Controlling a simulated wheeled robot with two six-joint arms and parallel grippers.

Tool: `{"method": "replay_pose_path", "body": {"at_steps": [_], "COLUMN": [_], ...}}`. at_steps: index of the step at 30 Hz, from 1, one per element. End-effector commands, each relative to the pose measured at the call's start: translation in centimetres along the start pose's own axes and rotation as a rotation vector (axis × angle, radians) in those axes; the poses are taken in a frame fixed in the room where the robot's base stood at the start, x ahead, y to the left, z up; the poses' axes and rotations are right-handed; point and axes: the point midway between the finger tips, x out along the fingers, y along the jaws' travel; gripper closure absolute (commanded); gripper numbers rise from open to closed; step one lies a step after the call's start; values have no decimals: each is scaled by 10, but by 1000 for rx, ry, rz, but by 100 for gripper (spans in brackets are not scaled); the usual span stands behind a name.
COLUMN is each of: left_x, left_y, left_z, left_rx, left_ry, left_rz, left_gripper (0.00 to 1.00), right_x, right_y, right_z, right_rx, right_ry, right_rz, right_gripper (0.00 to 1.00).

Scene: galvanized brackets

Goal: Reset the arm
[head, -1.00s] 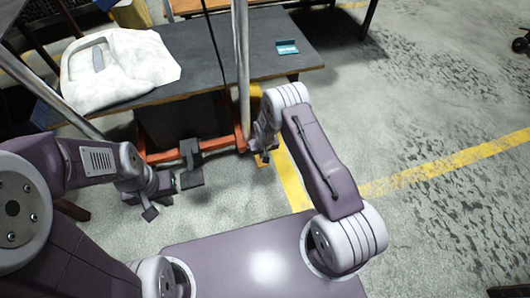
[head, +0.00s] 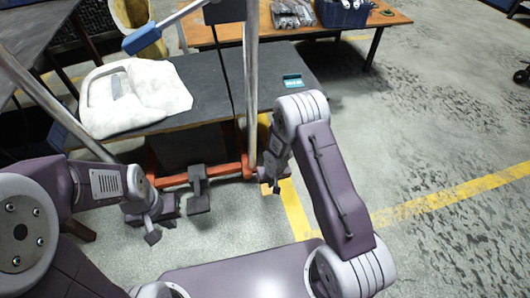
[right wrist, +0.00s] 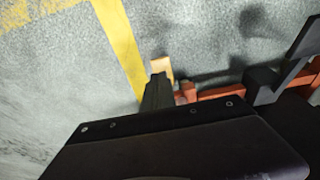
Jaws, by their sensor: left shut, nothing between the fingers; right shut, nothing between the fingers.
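My left arm comes in from the left in the head view, with its shut, empty gripper (head: 152,236) low over the floor, to the left of an orange-based metal frame. My right arm bends down from the right. Its gripper (head: 276,187) is shut and empty in front of the dark table, close to the frame's orange base (head: 228,172). In the right wrist view the dark fingers (right wrist: 158,92) are together, with floor and a yellow line beyond them.
A dark table (head: 215,85) holds a white sack (head: 133,97) and a small teal box (head: 292,80). A wooden table (head: 391,19) behind bears grey metal pieces (head: 292,13) and a blue bin (head: 342,13). Metal poles (head: 251,90) rise before the dark table. Floor at right is open.

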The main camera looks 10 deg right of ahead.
Motion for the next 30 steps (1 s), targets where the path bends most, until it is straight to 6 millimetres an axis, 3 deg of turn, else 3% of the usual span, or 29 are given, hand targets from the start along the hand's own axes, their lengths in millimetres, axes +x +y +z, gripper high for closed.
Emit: {"method": "replay_pose_path", "body": {"at_steps": [5, 8, 11, 12, 15, 18, 20, 24, 30], "left_x": [-2, -8, -20, -26, -37, -45, -49, -56, -55], "left_y": [0, 0, 0, 0, 1, 1, 1, 1, 1], "left_z": [0, -1, -2, -3, -4, -5, -5, -6, -6], "left_rx": [0, 0, 0, 0, 0, 0, 0, 0, 0], "left_ry": [0, 0, 0, 0, 0, 0, 0, 0, 0], "left_rz": [0, 0, 0, 0, 0, 0, 0, 0, 0], "left_gripper": [100, 100, 100, 100, 100, 100, 100, 100, 100], "right_x": [-2, -22, -78, -109, -178, -228, -250, -285, -279], "right_y": [0, 2, 7, 10, 22, 31, 34, 38, 27], "right_z": [0, -20, -59, -71, -74, -55, -38, 19, 119], "right_rx": [1, 9, 28, 49, 106, 142, 155, 166, 100], "right_ry": [0, 43, 146, 189, 241, 246, 234, 161, -93], "right_rz": [0, -2, -6, -7, 1, 11, 17, 20, -10], "right_gripper": [100, 100, 100, 100, 100, 100, 100, 100, 100]}}
